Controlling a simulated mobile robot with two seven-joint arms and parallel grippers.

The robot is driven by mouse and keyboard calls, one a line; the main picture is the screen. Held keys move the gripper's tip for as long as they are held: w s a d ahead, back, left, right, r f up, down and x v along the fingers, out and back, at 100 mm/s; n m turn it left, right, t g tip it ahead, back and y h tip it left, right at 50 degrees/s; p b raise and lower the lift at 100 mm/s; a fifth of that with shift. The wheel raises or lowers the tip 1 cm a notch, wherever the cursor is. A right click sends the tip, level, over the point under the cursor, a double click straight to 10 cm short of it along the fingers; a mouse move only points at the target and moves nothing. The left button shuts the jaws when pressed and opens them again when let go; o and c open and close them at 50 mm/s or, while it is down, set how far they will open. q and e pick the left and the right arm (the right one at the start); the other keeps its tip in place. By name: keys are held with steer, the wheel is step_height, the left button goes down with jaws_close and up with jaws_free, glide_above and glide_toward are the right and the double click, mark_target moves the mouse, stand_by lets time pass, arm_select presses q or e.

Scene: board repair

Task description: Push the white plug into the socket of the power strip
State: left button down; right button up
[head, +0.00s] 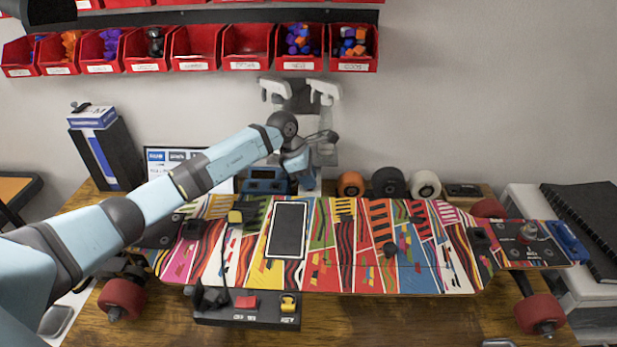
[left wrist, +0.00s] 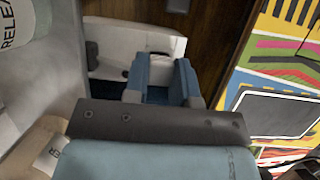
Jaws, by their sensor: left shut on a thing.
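My left gripper (head: 312,180) reaches down behind the skateboard, beside a blue device. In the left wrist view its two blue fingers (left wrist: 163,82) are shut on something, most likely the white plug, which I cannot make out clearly. A white body with a dark opening (left wrist: 112,42) lies just beyond the fingertips; it looks like the power strip, but I cannot tell for sure. The plug's prongs and the contact with a socket are hidden. My right gripper does not show.
The patterned skateboard (head: 325,270) fills the table's front. The blue device (head: 263,183) stands left of my gripper. Loose wheels (head: 388,183) stand at right. Red bins (head: 195,50) line the wall.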

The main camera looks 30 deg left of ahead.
arm_select(q)
steer(key=shift+f, duration=0.45)
stand_by(0.5)
steer(key=c, duration=0.6)
jaws_free()
steer(key=shift+r, duration=0.5)
steer(key=shift+r, duration=0.4)
steer(key=shift+r+p, duration=0.45)
steer(key=shift+r, duration=0.2)
steer(key=shift+r+p, duration=1.5)
steer(key=shift+r, duration=1.55)
